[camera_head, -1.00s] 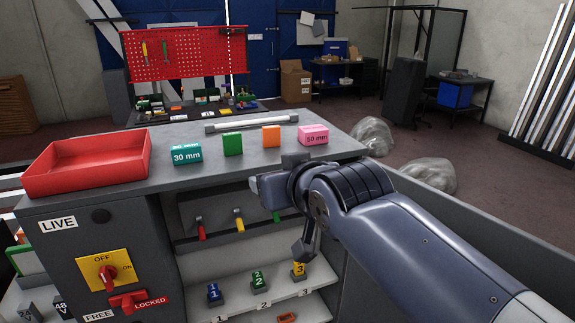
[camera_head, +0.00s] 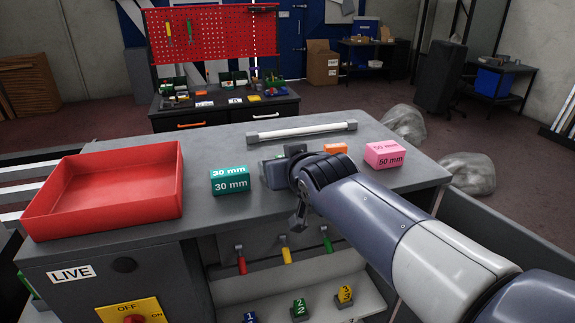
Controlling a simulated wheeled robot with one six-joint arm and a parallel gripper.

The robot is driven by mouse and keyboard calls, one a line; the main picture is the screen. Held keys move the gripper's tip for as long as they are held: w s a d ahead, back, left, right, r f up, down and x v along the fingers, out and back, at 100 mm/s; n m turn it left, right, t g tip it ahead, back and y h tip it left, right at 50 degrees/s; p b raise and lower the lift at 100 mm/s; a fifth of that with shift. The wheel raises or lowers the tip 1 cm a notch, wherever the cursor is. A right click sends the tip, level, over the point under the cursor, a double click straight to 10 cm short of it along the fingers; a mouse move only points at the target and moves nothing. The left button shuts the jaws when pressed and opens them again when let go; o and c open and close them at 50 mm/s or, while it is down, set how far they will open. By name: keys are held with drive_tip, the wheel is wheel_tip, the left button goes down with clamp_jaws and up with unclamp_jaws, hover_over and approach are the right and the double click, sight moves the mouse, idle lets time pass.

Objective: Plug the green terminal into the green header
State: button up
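I cannot pick out the green terminal or the green header for sure. Small green parts (camera_head: 232,79) stand on the far dark bench, too small to tell apart. My gripper (camera_head: 275,168) is over the grey cabinet top, right of the teal 30 mm block (camera_head: 230,180). The plain green block seen earlier on the cabinet top is hidden behind my arm.
The cabinet top (camera_head: 220,139) holds a red tray (camera_head: 172,190), an orange block (camera_head: 335,148), a pink 50 mm block (camera_head: 384,154) and a white bar handle (camera_head: 301,131). Colored-handled levers hang below its front. The far bench (camera_head: 190,121) stands beneath a red pegboard.

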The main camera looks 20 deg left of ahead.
drive_tip(key=c, duration=1.1)
drive_tip(key=shift+o, duration=0.2)
